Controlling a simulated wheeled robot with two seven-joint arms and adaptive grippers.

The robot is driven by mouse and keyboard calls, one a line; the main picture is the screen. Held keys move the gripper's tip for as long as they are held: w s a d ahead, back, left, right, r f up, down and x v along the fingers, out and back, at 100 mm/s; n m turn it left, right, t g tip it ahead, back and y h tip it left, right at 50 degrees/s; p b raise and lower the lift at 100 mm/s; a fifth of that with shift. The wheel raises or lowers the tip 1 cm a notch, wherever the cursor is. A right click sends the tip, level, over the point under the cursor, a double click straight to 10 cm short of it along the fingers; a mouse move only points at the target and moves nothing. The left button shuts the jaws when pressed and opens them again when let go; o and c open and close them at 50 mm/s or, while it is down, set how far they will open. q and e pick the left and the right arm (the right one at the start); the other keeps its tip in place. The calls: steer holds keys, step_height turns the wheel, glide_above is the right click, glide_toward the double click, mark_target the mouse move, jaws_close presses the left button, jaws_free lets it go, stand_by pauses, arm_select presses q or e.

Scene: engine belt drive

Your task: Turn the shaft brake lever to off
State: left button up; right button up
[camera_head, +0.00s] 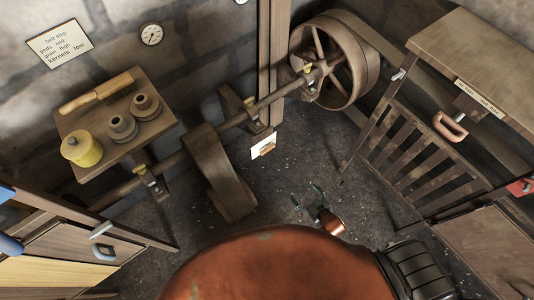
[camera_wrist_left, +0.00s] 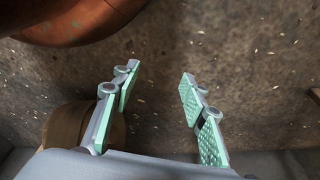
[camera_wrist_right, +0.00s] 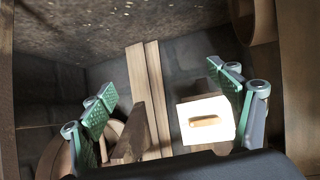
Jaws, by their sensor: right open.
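A pale plate with a small wooden handle (camera_head: 264,147) stands below the line shaft, beside the wooden post; I take it for the shaft brake lever, but its label is unreadable. It also shows in the right wrist view (camera_wrist_right: 206,121), the handle lying about level across the plate. My right gripper (camera_head: 307,197) is low over the dark floor, in front of and apart from the plate. My left gripper (camera_wrist_left: 158,88) is open and empty above the floor.
The line shaft (camera_head: 275,97) runs to a large spoked wheel (camera_head: 332,60). A shelf (camera_head: 115,110) holds pots and a yellow tin. A slatted wooden rack (camera_head: 415,160) is at right. Floor between is clear.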

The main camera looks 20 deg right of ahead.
steer(key=w+a+r+t+y+b, duration=0.2)
steer(key=w+a+t+b, duration=0.15)
steer(key=w+b, duration=0.55)
arm_select(q)
steer(key=w+d+r+h+b, duration=0.1)
steer(key=w+d+r+b, duration=0.25)
steer(key=b, duration=0.35)
arm_select(e)
steer(key=n+t+y, duration=0.2)
steer(key=t+y, duration=0.1)
glide_toward(268, 151)
steer(key=w, duration=0.2)
steer(key=x, duration=0.2)
steer(key=b+x, duration=0.2)
steer(key=x, duration=0.1)
steer(key=shift+w+a+f, duration=0.2)
steer(key=shift+a+f, duration=0.15)
arm_select(q)
steer(key=w+d+f+t+h, duration=0.1)
steer(key=w+d+f+t, duration=0.1)
steer(key=w+d+f, duration=0.1)
steer(key=shift+w+f+t+b, duration=0.35)
steer(key=shift+w+f, duration=0.2)
steer(key=shift+w, duration=0.4)
arm_select(e)
steer(key=shift+w+a+r, duration=0.15)
steer(key=shift+w, duration=0.4)
steer(key=shift+c, duration=0.6)
